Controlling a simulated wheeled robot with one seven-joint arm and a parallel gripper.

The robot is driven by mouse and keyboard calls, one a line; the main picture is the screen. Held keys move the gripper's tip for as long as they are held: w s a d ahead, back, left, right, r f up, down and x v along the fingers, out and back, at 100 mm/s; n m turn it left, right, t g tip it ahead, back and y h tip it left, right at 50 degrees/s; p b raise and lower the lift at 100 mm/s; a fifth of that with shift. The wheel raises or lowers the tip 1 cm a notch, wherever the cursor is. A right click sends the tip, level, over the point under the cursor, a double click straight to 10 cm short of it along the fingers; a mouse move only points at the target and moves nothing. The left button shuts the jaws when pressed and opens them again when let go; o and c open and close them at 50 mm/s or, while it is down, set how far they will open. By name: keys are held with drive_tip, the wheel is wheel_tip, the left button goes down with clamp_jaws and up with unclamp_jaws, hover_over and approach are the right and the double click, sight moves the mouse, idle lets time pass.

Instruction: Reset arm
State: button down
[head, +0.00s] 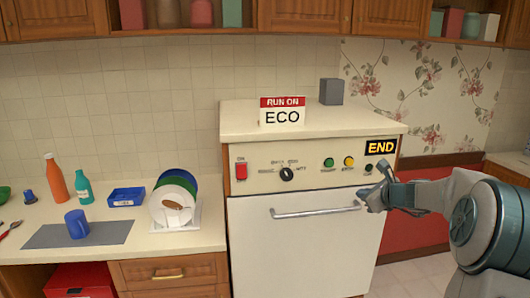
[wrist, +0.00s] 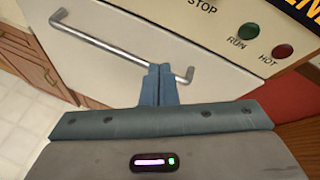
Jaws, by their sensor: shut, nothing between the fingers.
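My gripper (head: 366,197) is shut and empty, in front of the upper right of the white dishwasher (head: 300,245). My arm reaches in from the right edge of the head view. The dishwasher door is closed, with a metal handle bar (head: 315,211) across its top. In the wrist view the closed fingers (wrist: 159,72) overlap the handle (wrist: 110,45) near one end; I cannot tell whether they touch it. Above are a red ON switch (head: 241,171), a dark dial (head: 287,174), green (head: 328,162) and yellow (head: 349,161) buttons and a lit END display (head: 381,147).
A RUN ON ECO sign (head: 282,112) and a grey block (head: 331,91) stand on top. The left counter (head: 130,240) holds a plate rack (head: 178,226), blue tray (head: 126,197), bottles and a blue mug (head: 76,223). A red panel (head: 415,232) lies behind my arm.

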drive_tip(key=s+a+f+n+g, duration=0.1)
drive_tip(key=s+a+n+g, duration=0.5)
drive_tip(key=s+a+n, duration=1.05)
drive_tip(key=s+f+n+g+h, duration=0.1)
drive_tip(key=s+n, duration=0.4)
drive_tip(key=s, duration=0.6)
drive_tip(key=s+f+n+g+h, duration=0.2)
drive_tip(key=s+n, duration=0.4)
drive_tip(key=s, duration=0.5)
wheel_tip(320, 180, down, 2)
drive_tip(key=shift+s+a+h, duration=0.35)
drive_tip(key=shift+a+h, duration=0.1)
drive_tip(key=shift+h, duration=0.05)
